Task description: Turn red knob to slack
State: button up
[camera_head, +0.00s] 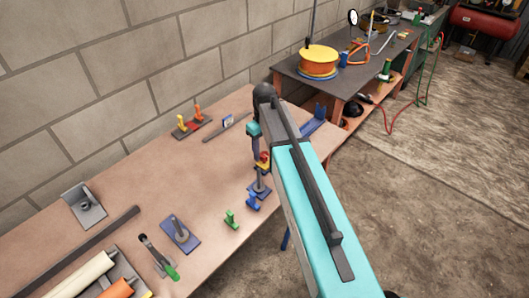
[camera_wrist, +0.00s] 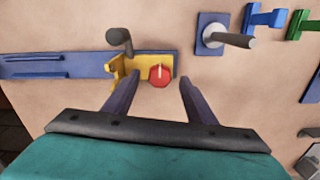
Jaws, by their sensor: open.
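The red knob (camera_wrist: 161,75) is a small faceted disc with a pale mark on its face, pointing roughly up in the wrist view. It sits at the right end of a yellow part (camera_wrist: 145,64) on a long blue bar (camera_wrist: 85,66). A dark grey round-ended handle (camera_wrist: 118,37) stands by the yellow part. My gripper (camera_wrist: 158,86) is open, with the knob showing between its two fingertips. The left fingertip overlaps the yellow part in the picture; I cannot tell whether it touches. In the head view my arm hides much of this area.
A blue plate with a grey post (camera_wrist: 211,34) lies close to the knob. Blue (camera_wrist: 265,18) and green (camera_wrist: 302,24) small blocks are beyond it. The workbench (camera_head: 130,170) holds several other fixtures and tools. A second table (camera_head: 345,80) carries an orange-yellow spool (camera_head: 318,60).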

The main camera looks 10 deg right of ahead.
aim_at(264, 154)
notch_tip(264, 154, up, 12)
jog(key=b, duration=0.2)
dwell(0.5)
jog(key=shift+f, duration=0.1)
dwell(0.4)
